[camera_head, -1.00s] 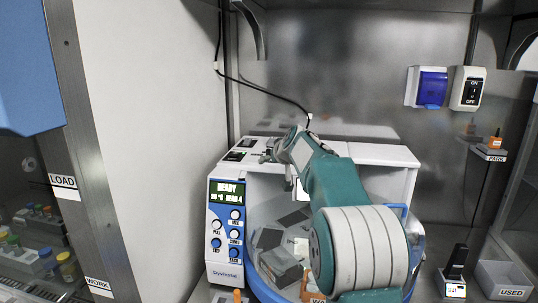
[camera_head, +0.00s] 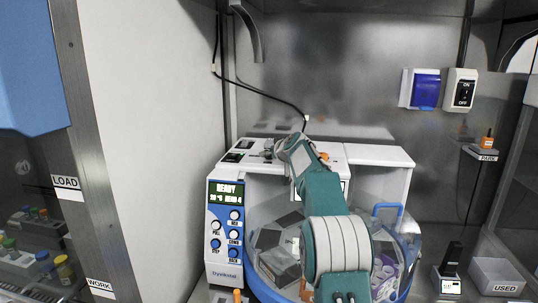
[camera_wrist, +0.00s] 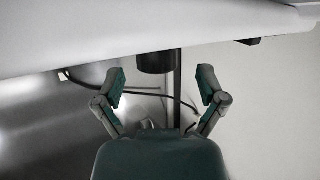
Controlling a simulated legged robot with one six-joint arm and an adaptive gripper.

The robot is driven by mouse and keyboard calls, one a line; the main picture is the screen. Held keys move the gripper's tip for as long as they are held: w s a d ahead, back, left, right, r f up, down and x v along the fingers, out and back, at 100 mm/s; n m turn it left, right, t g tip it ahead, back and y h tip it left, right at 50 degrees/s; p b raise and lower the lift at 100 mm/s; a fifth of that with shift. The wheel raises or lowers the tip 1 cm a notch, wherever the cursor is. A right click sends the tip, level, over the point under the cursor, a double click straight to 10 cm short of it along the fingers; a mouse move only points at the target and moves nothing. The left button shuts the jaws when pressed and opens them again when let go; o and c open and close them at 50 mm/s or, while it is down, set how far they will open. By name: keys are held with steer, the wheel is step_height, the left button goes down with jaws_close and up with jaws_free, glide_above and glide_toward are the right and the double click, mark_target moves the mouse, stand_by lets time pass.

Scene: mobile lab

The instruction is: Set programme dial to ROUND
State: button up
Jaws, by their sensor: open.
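The white and blue machine (camera_head: 223,262) stands on the bench. Its front panel has a lit display (camera_head: 226,192) reading READY and several knobs (camera_head: 235,215) below it. I cannot make out the word ROUND or tell which control is the programme dial. My gripper (camera_head: 268,152) is over the left part of the machine's top and looks small there. In the wrist view my gripper (camera_wrist: 160,80) has its two fingers spread wide, with nothing held. A dark cylinder (camera_wrist: 154,63) shows between and beyond the fingertips, apart from them; I cannot tell what it is.
A clear-lidded drum with a blue handle (camera_head: 388,208) fills the machine's front, partly hidden by my arm. A blue-covered socket (camera_head: 425,89) and an ON/OFF switch (camera_head: 461,89) are on the back wall. A USED bin (camera_head: 497,280) stands at the right.

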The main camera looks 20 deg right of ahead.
steer(key=shift+x, duration=0.95)
steer(key=shift+w+d+f, duration=0.25)
steer(key=shift+w, duration=0.15)
steer(key=shift+a, duration=0.1)
steer(key=c, duration=1.2)
